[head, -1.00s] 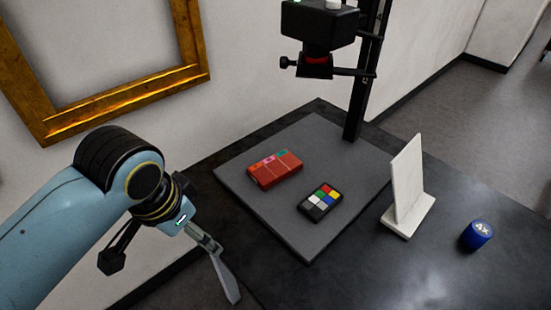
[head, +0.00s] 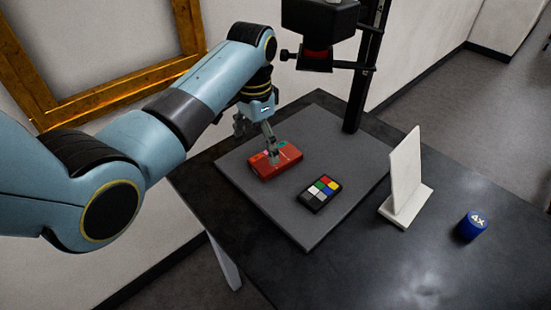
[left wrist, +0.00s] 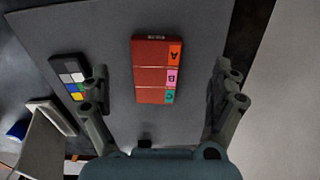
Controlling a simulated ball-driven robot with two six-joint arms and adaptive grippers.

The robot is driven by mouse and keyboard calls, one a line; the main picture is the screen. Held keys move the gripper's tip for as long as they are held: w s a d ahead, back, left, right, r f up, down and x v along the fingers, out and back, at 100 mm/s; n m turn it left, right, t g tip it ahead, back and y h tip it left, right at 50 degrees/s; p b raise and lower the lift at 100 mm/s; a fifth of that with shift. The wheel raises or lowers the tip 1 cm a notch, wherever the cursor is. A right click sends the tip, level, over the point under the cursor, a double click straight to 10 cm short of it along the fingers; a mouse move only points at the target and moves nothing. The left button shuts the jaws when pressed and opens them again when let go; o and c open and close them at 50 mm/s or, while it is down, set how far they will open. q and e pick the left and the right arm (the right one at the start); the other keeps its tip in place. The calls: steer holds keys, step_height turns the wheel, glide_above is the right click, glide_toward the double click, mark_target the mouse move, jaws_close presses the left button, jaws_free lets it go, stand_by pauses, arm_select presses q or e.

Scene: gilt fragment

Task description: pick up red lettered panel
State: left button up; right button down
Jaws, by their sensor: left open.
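The red lettered panel (head: 267,166) lies flat on the grey board, partly hidden behind my left gripper in the head view. In the left wrist view the red panel (left wrist: 150,70) shows three sections with coloured tabs lettered A, B and C. My left gripper (head: 271,157) is above the panel, pointing down. In the left wrist view its two fingers (left wrist: 160,88) are spread wide, one on each side of the panel, with nothing between them held. My right gripper is not in view.
A colour checker card (head: 320,192) lies beside the panel on the grey board (head: 305,228). A black copy stand (head: 358,85) rises behind. A white upright plate (head: 405,175) and a blue 4X cylinder (head: 471,226) stand to the right on the dark table (head: 360,270).

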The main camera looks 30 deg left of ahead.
mark_target(260, 165)
arm_select(q)
steer(key=f, duration=0.6)
steer(key=shift+s+d+f, duration=0.15)
steer(key=shift+s+d, duration=0.05)
steer(key=c, duration=1.3)
